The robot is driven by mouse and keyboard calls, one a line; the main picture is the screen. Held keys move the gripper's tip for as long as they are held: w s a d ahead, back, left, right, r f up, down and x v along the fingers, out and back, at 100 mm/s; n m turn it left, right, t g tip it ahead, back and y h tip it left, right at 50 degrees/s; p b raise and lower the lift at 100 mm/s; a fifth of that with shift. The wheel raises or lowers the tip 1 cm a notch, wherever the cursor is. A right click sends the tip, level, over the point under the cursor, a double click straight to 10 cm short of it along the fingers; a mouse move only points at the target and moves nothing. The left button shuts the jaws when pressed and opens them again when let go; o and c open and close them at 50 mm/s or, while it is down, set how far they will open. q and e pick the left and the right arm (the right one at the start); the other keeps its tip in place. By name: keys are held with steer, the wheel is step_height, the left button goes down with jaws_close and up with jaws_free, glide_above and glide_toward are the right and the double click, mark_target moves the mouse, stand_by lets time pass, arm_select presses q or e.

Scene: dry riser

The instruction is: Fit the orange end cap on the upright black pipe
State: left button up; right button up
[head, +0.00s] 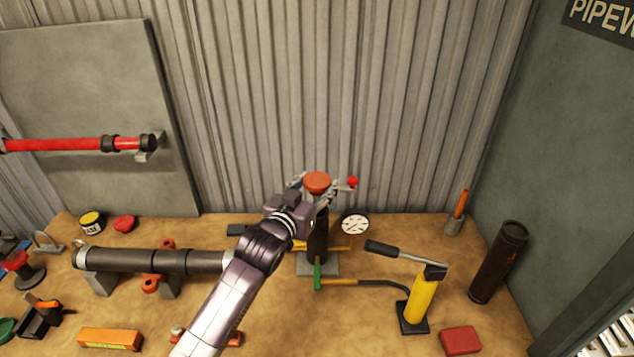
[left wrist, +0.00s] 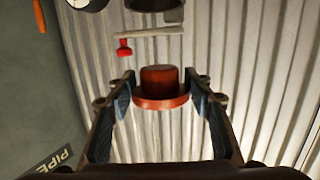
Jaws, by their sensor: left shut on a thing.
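The orange end cap (head: 317,182) is held between the fingers of my left gripper (head: 317,185), near the upper end of the upright black pipe (head: 318,240). In the left wrist view the orange cap (left wrist: 160,84) sits between the two fingertips of my left gripper (left wrist: 162,98), its wider rim towards the palm. A dark round end, likely the pipe (left wrist: 155,4), shows at the top edge there, apart from the cap. In the head view my wrist and fingers hide part of the pipe. My right gripper is not in view.
A red-knobbed lever (head: 352,182) and a dial gauge (head: 355,224) stand close right of the pipe. A ribbed metal wall (head: 400,100) stands behind.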

arm_select(q)
steer(key=shift+f+b, duration=0.5)
steer(key=shift+f, duration=0.45)
step_height(320, 180, down, 3)
steer(key=shift+b, duration=0.95)
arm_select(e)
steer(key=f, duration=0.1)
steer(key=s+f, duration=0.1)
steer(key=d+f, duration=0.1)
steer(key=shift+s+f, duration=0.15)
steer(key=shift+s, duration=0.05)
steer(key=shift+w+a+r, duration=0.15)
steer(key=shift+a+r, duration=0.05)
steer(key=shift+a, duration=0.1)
arm_select(q)
steer(key=shift+p, duration=0.65)
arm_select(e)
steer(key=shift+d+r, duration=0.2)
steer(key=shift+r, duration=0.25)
arm_select(q)
steer(key=shift+f+b, duration=1.1)
steer(key=shift+f, duration=0.7)
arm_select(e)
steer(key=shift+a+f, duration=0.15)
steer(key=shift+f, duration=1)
arm_select(q)
steer(key=o, duration=1.4)
steer(key=shift+s, duration=0.1)
steer(key=shift+f, duration=0.1)
